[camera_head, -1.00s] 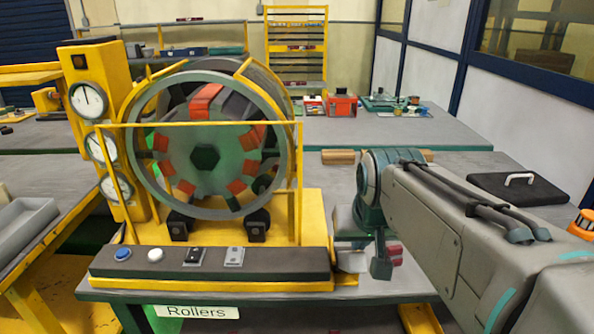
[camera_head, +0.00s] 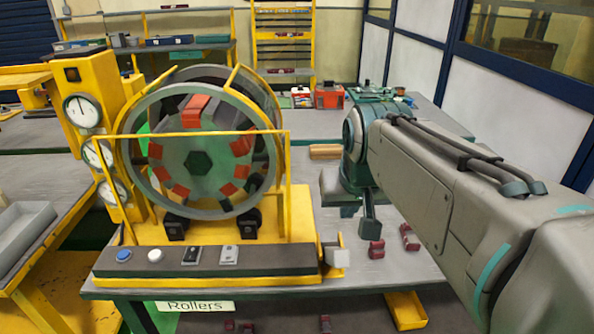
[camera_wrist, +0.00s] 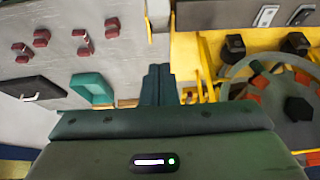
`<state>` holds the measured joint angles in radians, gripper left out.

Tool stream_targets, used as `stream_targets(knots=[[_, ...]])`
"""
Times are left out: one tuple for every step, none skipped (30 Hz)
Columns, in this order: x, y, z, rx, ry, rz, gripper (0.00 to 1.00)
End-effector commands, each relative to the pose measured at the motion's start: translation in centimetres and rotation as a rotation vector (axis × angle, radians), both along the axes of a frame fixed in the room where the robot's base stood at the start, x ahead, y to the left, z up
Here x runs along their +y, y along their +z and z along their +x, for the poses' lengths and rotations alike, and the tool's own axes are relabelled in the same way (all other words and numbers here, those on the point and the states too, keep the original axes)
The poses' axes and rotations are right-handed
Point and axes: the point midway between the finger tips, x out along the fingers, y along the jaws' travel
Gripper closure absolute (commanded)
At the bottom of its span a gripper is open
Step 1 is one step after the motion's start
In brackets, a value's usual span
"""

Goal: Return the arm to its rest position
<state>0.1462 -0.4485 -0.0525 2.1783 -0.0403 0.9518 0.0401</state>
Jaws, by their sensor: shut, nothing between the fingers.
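My arm reaches in from the right in the head view. Its end, with my gripper, hangs above the table beside the roller stand; the fingers are hard to make out there. In the wrist view my gripper (camera_wrist: 158,72) shows two dark fingers pressed together with nothing between them, pointing over the grey table. The stator (camera_head: 200,150), a large ring with red and dark coils, stands on the yellow roller stand (camera_head: 300,215), left of my arm and apart from it. The stator is partly in view at the right of the wrist view (camera_wrist: 262,85).
Small red parts (camera_head: 376,249) lie on the grey table below my arm. In the wrist view, a black case with a handle (camera_wrist: 30,92) and a teal tray (camera_wrist: 92,88) lie left of the fingers. Gauges (camera_head: 82,110) stand left of the stator. A yellow bin (camera_head: 405,310) sits low in front.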

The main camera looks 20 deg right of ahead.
Motion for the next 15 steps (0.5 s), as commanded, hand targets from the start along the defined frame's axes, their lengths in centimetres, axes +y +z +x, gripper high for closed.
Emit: stream_targets(knots=[[0.03, 1.27, -0.19, -0.002, -0.001, -0.001, 1.00], [0.03, 1.56, -0.27, -0.003, -0.002, -0.001, 1.00], [0.01, 1.85, -0.37, -0.003, -0.004, -0.001, 1.00], [0.00, 2.00, -0.43, -0.003, -0.006, -0.001, 1.00], [-0.03, 2.11, -0.48, -0.003, -0.008, 0.000, 1.00], [-0.07, 2.19, -0.54, -0.002, -0.009, 0.000, 1.00], [-0.12, 2.20, -0.57, -0.002, -0.011, 0.000, 1.00], [-0.17, 2.20, -0.59, -0.001, -0.013, -0.001, 1.00], [-0.24, 2.17, -0.62, -0.001, -0.015, -0.001, 1.00], [-0.29, 2.15, -0.63, -0.001, -0.016, 0.000, 1.00], [-0.34, 2.13, -0.64, -0.001, -0.017, -0.001, 1.00], [-0.40, 2.12, -0.65, -0.001, -0.019, 0.000, 1.00], [-0.43, 2.12, -0.66, -0.002, -0.020, -0.001, 1.00], [-0.46, 2.11, -0.65, -0.002, -0.020, -0.001, 1.00], [-0.48, 2.11, -0.65, -0.002, -0.021, 0.000, 1.00]])
